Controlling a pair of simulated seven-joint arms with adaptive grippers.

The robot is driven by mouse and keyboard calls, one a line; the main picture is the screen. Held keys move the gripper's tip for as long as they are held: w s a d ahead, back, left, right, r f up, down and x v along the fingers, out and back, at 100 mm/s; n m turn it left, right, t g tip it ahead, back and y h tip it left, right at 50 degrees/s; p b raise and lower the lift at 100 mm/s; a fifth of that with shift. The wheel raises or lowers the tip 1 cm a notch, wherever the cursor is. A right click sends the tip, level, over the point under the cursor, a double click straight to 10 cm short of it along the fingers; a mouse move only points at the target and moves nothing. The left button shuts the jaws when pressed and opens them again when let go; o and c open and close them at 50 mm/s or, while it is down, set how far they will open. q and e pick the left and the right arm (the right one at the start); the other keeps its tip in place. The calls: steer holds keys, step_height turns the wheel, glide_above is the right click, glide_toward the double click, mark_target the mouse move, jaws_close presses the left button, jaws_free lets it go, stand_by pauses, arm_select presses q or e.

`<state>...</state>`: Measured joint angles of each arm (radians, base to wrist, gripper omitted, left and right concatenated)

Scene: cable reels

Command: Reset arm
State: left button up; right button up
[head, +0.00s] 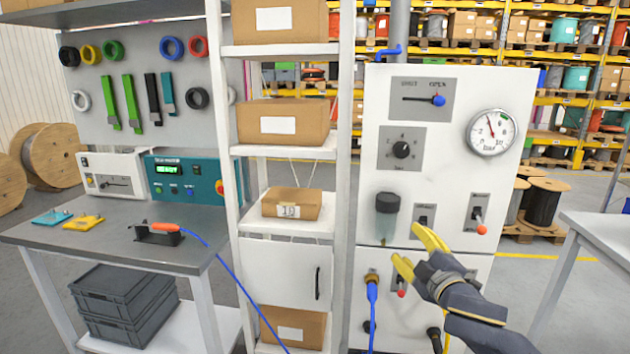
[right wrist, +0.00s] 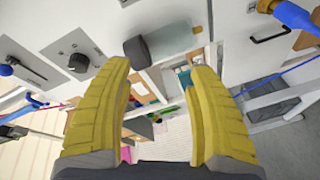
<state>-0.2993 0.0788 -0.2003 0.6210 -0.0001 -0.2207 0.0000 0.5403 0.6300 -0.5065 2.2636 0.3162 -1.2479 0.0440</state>
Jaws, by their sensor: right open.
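My right gripper (head: 412,255) has yellow fingers and a dark grey body. It is in front of the lower part of the white control panel (head: 444,95) in the head view. In the right wrist view the fingers of my right gripper (right wrist: 160,105) stand apart with nothing between them. The arm comes in from the lower right. It hides part of the panel's lower switches. My left gripper is not in view.
A pressure gauge (head: 491,132), a black knob (head: 401,150) and red-tipped levers (head: 478,216) are on the panel. A blue hose (head: 373,310) hangs below. A white shelf with cardboard boxes (head: 284,128) and a grey workbench (head: 95,237) stand to the left.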

steer(key=s+f+m+g+h, duration=0.1)
steer(key=s+f, duration=0.2)
steer(key=f, duration=0.4)
steer(key=s+f+m+g+h, duration=0.1)
steer(key=s+f, duration=0.3)
steer(key=f, duration=0.3)
steer(key=s+d+f+m+g+h, duration=0.2)
steer(key=s+d+f+g, duration=0.1)
steer(key=s+f, duration=0.55)
steer(key=s+d+f+m+g+h, duration=0.1)
steer(key=s+d+f+g, duration=0.15)
steer(key=s+f, duration=0.6)
steer(key=s+d+f+m+g+h, duration=0.25)
steer(key=s+f, duration=0.25)
steer(key=s, duration=0.8)
steer(key=s+a+f+g+y, duration=0.1)
steer(key=a+f+g+y, duration=0.15)
steer(key=f, duration=1.35)
steer(key=s+a+f+g+y, duration=0.1)
steer(key=s+a+f, duration=0.15)
steer(key=f, duration=1.35)
steer(key=s+f+m+g+y, duration=0.1)
steer(key=s+f+m+g, duration=0.1)
steer(key=s+f, duration=1.8)
steer(key=shift+s+m+y, duration=0.3)
steer(key=shift+s+m, duration=0.05)
steer(key=shift+s, duration=0.1)
steer(key=shift+a+g, duration=0.1)
steer(key=shift+g, duration=0.15)
